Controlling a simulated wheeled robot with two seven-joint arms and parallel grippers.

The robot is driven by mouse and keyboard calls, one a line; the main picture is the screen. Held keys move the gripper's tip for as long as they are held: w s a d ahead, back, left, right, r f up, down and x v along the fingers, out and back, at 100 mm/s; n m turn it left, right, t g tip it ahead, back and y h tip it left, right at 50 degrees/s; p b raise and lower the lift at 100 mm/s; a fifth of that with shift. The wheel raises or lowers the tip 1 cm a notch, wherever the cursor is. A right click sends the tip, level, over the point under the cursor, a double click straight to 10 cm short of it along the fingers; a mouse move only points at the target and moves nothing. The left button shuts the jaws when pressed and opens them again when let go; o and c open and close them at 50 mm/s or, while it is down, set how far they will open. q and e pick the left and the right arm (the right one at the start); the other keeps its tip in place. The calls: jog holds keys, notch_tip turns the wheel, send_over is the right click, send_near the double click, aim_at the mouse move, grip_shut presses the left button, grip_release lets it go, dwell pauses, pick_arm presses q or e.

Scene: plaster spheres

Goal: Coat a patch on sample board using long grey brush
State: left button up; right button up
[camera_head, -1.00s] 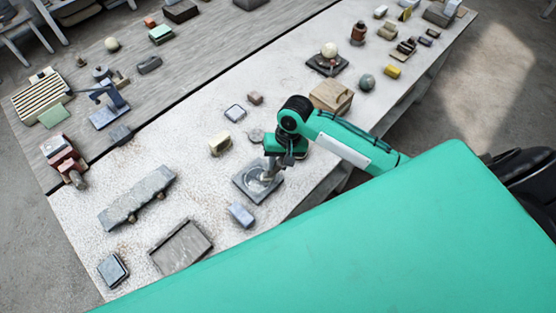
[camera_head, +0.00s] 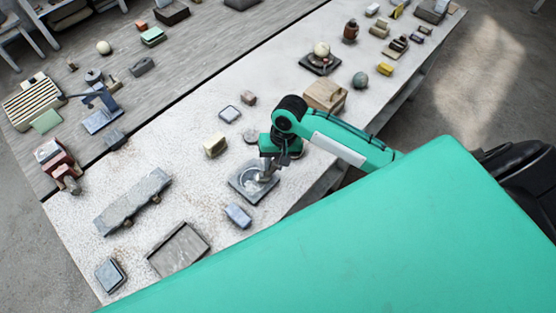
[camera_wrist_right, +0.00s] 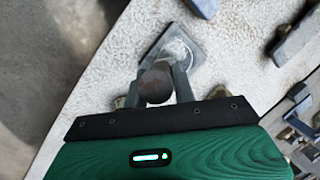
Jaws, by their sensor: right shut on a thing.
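My right gripper (camera_head: 267,166) is low over a dark grey square plate (camera_head: 236,186) with a whitish smear in its middle. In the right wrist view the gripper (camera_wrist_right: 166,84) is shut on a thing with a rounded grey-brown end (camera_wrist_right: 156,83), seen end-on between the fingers. It is probably the long grey brush; its length and tip are mostly hidden. The plate (camera_wrist_right: 190,50) shows just beyond it, and I cannot tell whether the tip touches it. The plate may be the sample board, though a grey framed panel (camera_head: 179,249) also lies nearby. My left gripper is not in view.
A blue-grey block (camera_head: 238,215) lies close beside the plate. A long grey slab (camera_head: 133,201) and a small dark square pad (camera_head: 110,275) lie to the left. A wooden box (camera_head: 325,96) stands behind my right arm. White tabletop is free left of the plate.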

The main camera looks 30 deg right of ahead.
jog(key=shift+w+a, duration=0.25)
jog(key=shift+w, duration=0.4)
jog(key=shift+w+a, duration=0.25)
jog(key=shift+w, duration=0.4)
jog(key=shift+s+d, duration=0.3)
jog(key=shift+s, duration=0.45)
jog(key=shift+s+d, duration=0.25)
jog(key=shift+s, duration=0.45)
jog(key=shift+s+d, duration=0.3)
jog(key=shift+s, duration=0.45)
jog(key=shift+w+a, duration=0.1)
jog(key=shift+w, duration=0.05)
jog(key=shift+w+a, duration=0.25)
jog(key=shift+w, duration=0.45)
jog(key=shift+w+a, duration=0.25)
jog(key=shift+w, duration=0.4)
jog(key=shift+w+a, duration=0.25)
jog(key=shift+w, duration=0.45)
jog(key=shift+s, duration=0.1)
jog(key=shift+s+d+r, duration=0.25)
jog(key=shift+s+r, duration=0.1)
jog(key=shift+s, duration=0.2)
jog(key=shift+s+d+r, duration=0.2)
jog(key=shift+s+r, duration=0.15)
jog(key=shift+s, duration=0.15)
jog(key=shift+w, duration=0.1)
